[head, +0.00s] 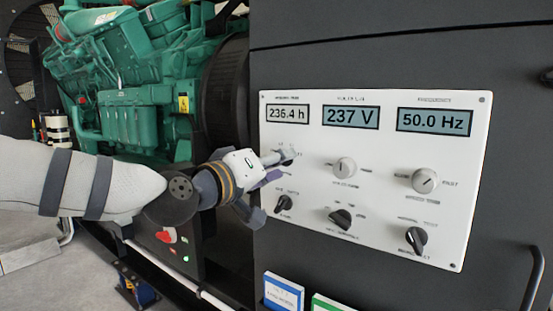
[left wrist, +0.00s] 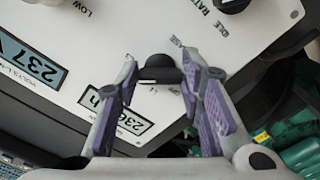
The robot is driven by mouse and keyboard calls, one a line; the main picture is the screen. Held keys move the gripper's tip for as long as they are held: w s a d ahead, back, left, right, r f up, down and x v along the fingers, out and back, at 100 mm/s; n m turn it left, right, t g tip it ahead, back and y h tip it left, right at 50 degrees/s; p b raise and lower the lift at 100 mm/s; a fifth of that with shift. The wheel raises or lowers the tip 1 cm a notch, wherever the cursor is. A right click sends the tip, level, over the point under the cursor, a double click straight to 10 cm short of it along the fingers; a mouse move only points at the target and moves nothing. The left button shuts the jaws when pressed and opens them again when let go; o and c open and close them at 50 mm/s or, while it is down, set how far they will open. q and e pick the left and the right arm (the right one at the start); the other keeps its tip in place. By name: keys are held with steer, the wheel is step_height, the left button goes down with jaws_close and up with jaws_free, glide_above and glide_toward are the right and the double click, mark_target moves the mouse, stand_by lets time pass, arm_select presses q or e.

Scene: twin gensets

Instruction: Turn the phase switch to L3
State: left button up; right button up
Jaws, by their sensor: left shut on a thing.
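The phase switch is a black rotary knob (left wrist: 160,70) at the upper left of the white control panel (head: 385,160). The word PHASE is printed beside it, and an L1 mark shows close to it in the left wrist view. My left gripper (head: 283,163) is at the panel, its fingers closed in on the knob from both sides. The left wrist view shows the purple-padded fingertips (left wrist: 159,63) around the knob. In the head view the fingers mostly cover the knob, and I cannot read its pointer. My right gripper is in neither view.
Other knobs are close by: a black one (head: 284,204) below, a white one (head: 345,168) to the right, and more beyond. The voltage display (head: 351,117) reads 237 V. A green engine (head: 130,90) stands behind my left arm. A black handle (head: 532,280) is at lower right.

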arm_select(q)
steer(key=shift+m+p, duration=0.45)
steer(key=shift+m, duration=1.25)
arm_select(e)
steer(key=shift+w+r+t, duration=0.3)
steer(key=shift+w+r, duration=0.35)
arm_select(q)
steer(key=shift+m, duration=0.3)
steer(key=o, duration=1.2)
steer(key=shift+c, duration=0.2)
steer(key=v, duration=1.2)
